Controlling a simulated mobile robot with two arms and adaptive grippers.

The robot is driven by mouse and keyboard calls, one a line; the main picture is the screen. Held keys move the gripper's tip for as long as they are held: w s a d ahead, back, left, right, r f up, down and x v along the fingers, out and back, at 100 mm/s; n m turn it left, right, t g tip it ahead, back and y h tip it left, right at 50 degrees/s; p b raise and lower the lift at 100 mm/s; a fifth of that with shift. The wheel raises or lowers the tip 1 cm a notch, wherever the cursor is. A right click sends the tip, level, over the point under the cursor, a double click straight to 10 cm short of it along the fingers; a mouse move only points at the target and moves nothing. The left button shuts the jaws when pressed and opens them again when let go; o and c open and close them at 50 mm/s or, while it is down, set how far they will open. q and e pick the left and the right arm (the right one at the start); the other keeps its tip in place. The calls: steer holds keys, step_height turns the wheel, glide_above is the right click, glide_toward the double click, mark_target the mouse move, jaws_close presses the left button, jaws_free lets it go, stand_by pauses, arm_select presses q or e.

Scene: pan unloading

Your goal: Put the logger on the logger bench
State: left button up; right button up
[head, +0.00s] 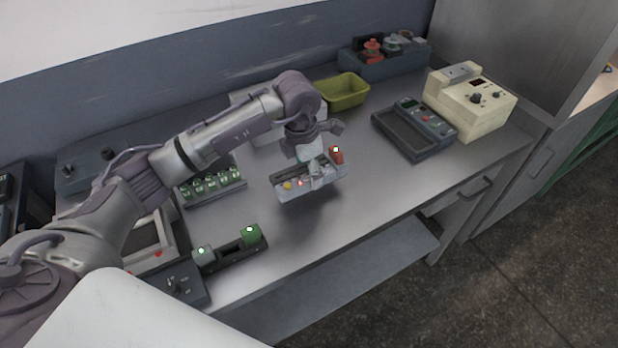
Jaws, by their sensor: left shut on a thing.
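My left gripper (318,172) is shut on a light grey boxy device, which I take to be the logger (292,192). I take this bench to be the logger bench. My right gripper is not in view.
A dark bar with two lit green blocks (230,250) lies at the front left. A rack of green-topped pieces (212,186) is behind it. A green bin (343,92), a dark keypad device (413,130) and a cream instrument (470,102) stand at the back right. Bench right of the logger is clear.

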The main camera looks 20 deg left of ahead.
mark_target(307, 172)
arm_select(q)
step_height(307, 172, down, 3)
steer(key=shift+f+p, duration=0.1)
steer(key=shift+p, duration=0.6)
steer(key=shift+f, duration=0.25)
steer(key=shift+f, duration=0.1)
steer(key=o, duration=1.2)
steer(key=shift+f, duration=0.1)
